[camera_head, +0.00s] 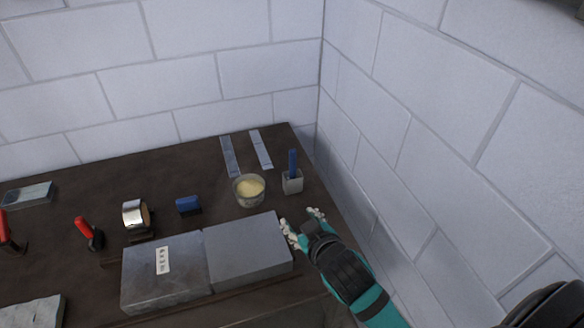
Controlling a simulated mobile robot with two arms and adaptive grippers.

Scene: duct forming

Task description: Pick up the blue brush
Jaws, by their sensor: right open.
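The blue brush (292,162) stands upright in a small grey holder (292,186) near the right edge of the dark table; its lower end is hidden inside the holder. My right gripper (302,217) reaches in from the lower right. Its pale fingers are spread and empty, just in front of the holder and apart from the brush. My left gripper is not in view.
A bowl of yellowish material (249,190) stands just left of the holder. Grey blocks (248,247) lie left of my right gripper. A silver tape roll (136,214), a blue block (188,205) and red-handled tools (84,228) are farther left. White walls (400,150) close the back and right.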

